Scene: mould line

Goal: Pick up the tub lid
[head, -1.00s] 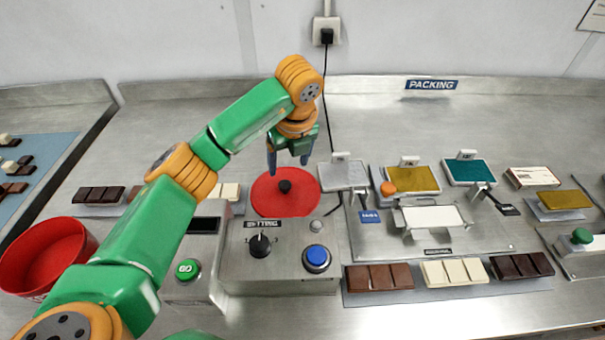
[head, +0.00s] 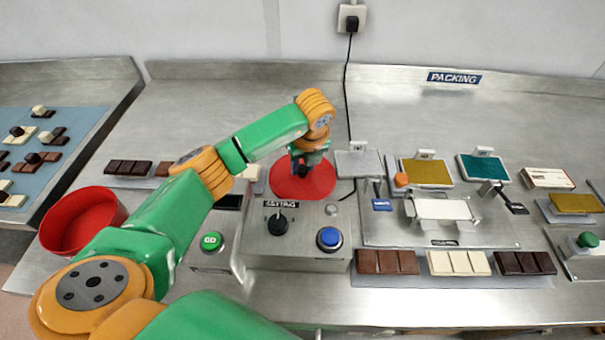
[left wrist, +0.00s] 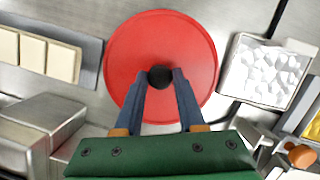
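The tub lid (head: 318,190) is a flat red disc with a black knob, lying on the steel bench behind the control box. In the left wrist view the lid (left wrist: 160,35) fills the upper middle. My left gripper (head: 306,168) is down at the lid's centre. In the left wrist view its fingers (left wrist: 162,78) stand on both sides of the knob, with no clear gap, and look shut on it. The lid still appears flat on the bench. The red tub (head: 82,220) stands open at the left. My right gripper is not in view.
The control box (head: 290,248) with dial and blue button is just in front of the lid. A silver tray (head: 358,163) and the packing fixture (head: 440,232) are to the right. Chocolate bars (head: 128,167) lie to the left. Bench behind the lid is clear.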

